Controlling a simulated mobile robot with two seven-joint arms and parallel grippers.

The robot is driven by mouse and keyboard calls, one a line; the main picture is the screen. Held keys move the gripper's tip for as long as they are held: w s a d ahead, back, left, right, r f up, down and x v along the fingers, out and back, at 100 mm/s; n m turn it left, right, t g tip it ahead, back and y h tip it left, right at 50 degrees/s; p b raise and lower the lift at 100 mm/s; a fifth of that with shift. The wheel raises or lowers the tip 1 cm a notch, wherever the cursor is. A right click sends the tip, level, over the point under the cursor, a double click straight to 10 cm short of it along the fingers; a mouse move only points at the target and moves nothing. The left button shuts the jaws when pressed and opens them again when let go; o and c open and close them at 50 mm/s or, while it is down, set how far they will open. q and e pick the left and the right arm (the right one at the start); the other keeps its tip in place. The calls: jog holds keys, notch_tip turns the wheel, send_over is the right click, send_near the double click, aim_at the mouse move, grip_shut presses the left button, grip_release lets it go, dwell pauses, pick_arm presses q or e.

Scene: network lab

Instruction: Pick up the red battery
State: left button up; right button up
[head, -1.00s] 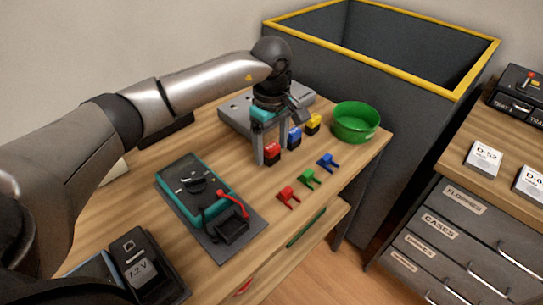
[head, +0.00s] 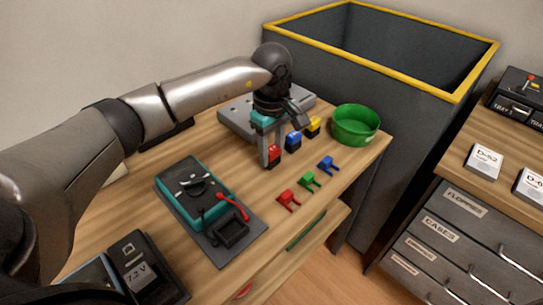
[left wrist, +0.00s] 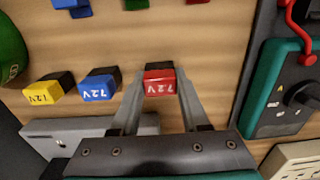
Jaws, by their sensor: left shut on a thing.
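The red battery (head: 274,154) has a black part and stands on the wooden table; in the left wrist view the red battery (left wrist: 160,82) shows a 7.2V label. My left gripper (head: 270,160) reaches down over it from above. In the left wrist view my left gripper (left wrist: 158,92) has a finger on each side of the red battery and is shut on it. I cannot see a gap between the battery and the table. My right gripper is in neither view.
A blue battery (head: 293,141) and a yellow battery (head: 313,125) stand close beside the red one. Red (head: 289,198), green (head: 310,179) and blue (head: 328,163) clips lie in front. A green bowl (head: 355,126), a teal multimeter (head: 194,191) and a grey block (head: 235,122) are nearby.

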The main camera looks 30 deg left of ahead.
pick_arm(q)
grip_shut()
jog(key=shift+r, duration=0.1)
